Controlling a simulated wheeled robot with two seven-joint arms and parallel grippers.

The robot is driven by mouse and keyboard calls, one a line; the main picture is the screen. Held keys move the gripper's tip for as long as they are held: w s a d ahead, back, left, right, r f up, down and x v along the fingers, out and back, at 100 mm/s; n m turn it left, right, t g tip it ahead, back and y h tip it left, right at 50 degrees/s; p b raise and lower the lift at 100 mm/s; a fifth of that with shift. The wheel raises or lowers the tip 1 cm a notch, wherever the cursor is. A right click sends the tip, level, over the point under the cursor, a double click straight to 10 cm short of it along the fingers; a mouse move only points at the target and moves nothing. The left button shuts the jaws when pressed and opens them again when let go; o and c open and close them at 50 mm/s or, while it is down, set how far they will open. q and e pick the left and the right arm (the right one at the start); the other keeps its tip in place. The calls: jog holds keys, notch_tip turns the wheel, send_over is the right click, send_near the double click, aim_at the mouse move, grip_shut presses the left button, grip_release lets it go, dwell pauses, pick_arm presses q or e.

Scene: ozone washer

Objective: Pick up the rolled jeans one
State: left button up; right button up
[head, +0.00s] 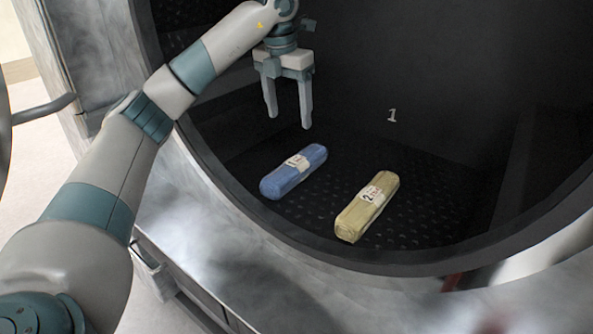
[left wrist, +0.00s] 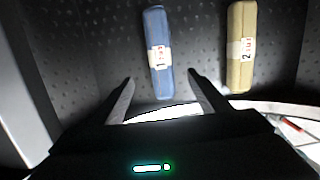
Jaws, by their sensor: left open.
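The blue rolled jeans (head: 293,172) lie on the dark studded floor inside the round drum, with a white label marked 1 around the middle. They also show in the left wrist view (left wrist: 157,77), ahead of and between the fingers. A khaki roll (head: 367,207) with a white label marked 2 lies to their right; in the left wrist view it is at the upper right (left wrist: 241,72). My left gripper (head: 289,122) is open and empty, pointing down above the blue roll, apart from it. In the left wrist view its fingers (left wrist: 160,88) stand apart. My right gripper is not seen.
The washer's round metal rim (head: 330,258) curves around the opening in front of the rolls. The drum's dark back wall carries a grey 1 (head: 392,115). Studded floor to the right of the khaki roll is clear.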

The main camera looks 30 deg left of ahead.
pick_arm(q)
send_near(295, 162)
jog(key=f+p, duration=0.1)
jog(key=f, duration=0.1)
jog(key=w+f+p, duration=0.1)
jog(key=f, duration=0.2)
jog(key=shift+f, duration=0.1)
jog(key=shift+w+f, duration=0.1)
jog(key=shift+f, duration=0.45)
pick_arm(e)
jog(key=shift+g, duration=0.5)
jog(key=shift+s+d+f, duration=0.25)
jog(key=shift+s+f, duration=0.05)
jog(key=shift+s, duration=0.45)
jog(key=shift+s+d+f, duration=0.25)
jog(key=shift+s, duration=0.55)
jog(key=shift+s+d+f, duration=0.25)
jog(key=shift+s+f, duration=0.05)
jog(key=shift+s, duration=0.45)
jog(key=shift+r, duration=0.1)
